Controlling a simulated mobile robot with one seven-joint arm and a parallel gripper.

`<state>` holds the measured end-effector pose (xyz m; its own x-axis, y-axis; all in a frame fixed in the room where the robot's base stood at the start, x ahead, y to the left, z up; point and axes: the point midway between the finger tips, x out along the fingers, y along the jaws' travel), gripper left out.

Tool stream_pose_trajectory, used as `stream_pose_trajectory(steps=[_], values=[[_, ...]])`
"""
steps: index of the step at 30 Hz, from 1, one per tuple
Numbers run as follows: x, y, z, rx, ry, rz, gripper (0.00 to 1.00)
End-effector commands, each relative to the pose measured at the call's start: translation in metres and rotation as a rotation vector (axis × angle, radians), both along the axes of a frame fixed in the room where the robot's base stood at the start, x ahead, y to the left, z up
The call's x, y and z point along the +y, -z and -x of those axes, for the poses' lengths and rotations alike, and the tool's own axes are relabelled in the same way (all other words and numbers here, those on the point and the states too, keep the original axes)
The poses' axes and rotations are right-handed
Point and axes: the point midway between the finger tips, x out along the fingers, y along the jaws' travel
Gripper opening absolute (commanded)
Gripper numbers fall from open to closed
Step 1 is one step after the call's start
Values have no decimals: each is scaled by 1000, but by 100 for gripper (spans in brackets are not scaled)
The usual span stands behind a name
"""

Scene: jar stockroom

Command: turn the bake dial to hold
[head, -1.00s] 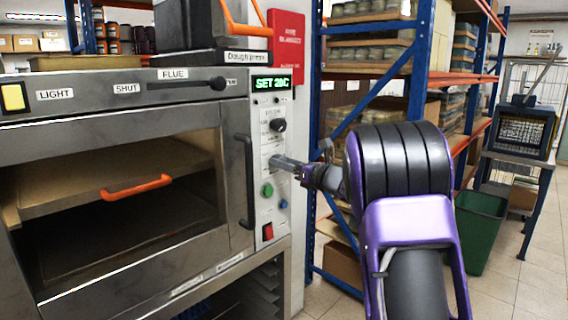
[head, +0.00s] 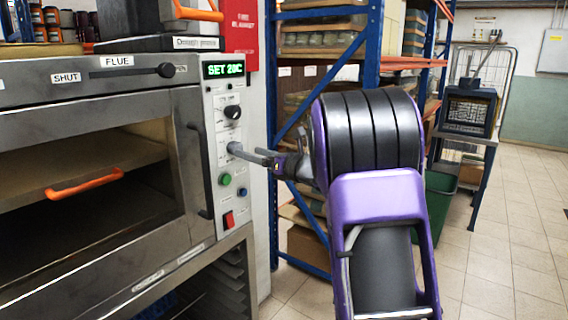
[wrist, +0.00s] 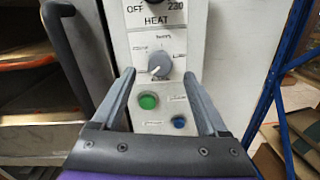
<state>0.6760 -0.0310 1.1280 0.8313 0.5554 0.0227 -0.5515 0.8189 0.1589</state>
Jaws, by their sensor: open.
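The oven's control panel has a grey dial (wrist: 159,66) in the wrist view, below the HEAT lettering. Its white pointer line points down and left. Small lettering surrounds it, but I cannot read which mark is bake or hold. My gripper (wrist: 158,76) is open, with one finger on each side of the dial in that view. I see no clear contact. In the head view my gripper (head: 240,152) reaches in from the right to the panel and hides most of this dial. The display (head: 223,70) reads SET 20C.
Above is a black heat knob (head: 232,112). Below are a green button (head: 225,179), a blue button (head: 243,192) and a red switch (head: 229,219). The oven handle (head: 197,170) stands left of the panel. A blue rack (head: 372,45) stands to the right.

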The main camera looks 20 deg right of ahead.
Motion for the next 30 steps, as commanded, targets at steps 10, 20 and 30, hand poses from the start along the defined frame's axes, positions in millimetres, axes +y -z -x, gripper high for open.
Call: stream_pose_trajectory(steps=[10,20,30], values=[[-48,2,71,1,4,0,77],[-68,3,102,0,1,1,77],[-69,3,103,-1,0,1,77]])
